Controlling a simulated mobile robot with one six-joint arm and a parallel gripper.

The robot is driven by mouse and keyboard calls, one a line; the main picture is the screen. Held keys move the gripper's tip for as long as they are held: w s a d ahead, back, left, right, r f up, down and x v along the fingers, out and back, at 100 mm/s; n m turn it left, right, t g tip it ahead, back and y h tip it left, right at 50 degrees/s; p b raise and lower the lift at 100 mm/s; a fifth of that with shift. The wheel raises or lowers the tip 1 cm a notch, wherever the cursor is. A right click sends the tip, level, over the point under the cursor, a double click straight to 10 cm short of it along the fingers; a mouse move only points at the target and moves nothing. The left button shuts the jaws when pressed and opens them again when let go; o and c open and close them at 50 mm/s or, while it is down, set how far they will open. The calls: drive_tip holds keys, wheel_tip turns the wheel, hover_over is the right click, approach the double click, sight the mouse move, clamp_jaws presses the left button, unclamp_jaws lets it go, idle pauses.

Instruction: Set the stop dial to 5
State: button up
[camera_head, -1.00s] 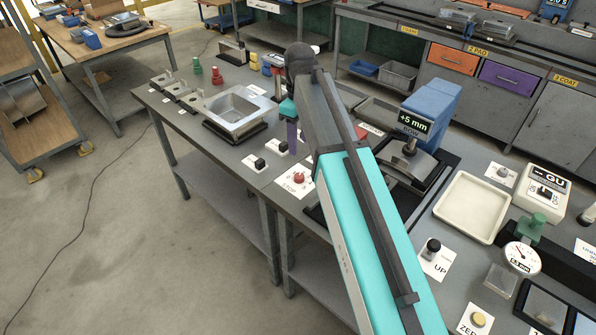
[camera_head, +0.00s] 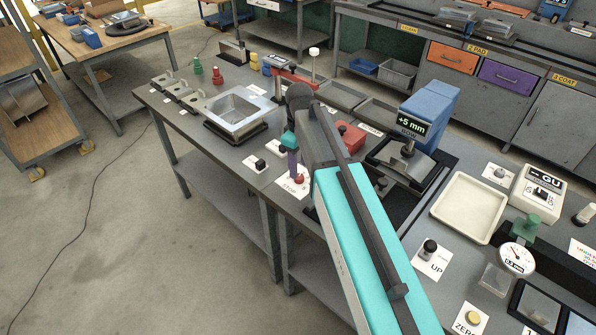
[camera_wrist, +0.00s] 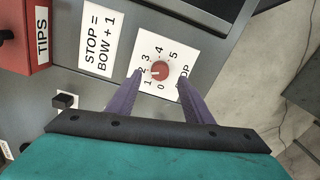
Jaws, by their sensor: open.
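The stop dial is a small red knob (camera_wrist: 160,71) on a white card (camera_wrist: 172,48) marked 0 to 5. A small white mark on the knob's left side appears to face the 1–2 side of the scale. The knob also shows in the head view (camera_head: 299,179), on the bench by the word STOP. My gripper (camera_wrist: 160,74) is open, its purple fingertips on either side of the knob in the wrist view. I cannot tell how far above the card they are. In the head view my gripper (camera_head: 292,172) is just left of the knob.
A sign (camera_wrist: 97,38) reads "STOP = BOW + 1". A blue device (camera_head: 428,115) has a BOW display showing +5 mm. A red TIPS box (camera_wrist: 36,35) and a black knob (camera_wrist: 65,100) are nearby. The bench edge and floor lie right in the wrist view.

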sight(299, 177)
drive_tip(key=shift+f+p, duration=0.45)
drive_tip(key=shift+f, duration=1.55)
drive_tip(key=c, duration=0.9)
drive_tip(key=shift+a, duration=0.2)
drive_tip(key=shift+c, duration=0.8)
drive_tip(key=shift+d, duration=0.15)
drive_tip(key=shift+m, duration=0.3)
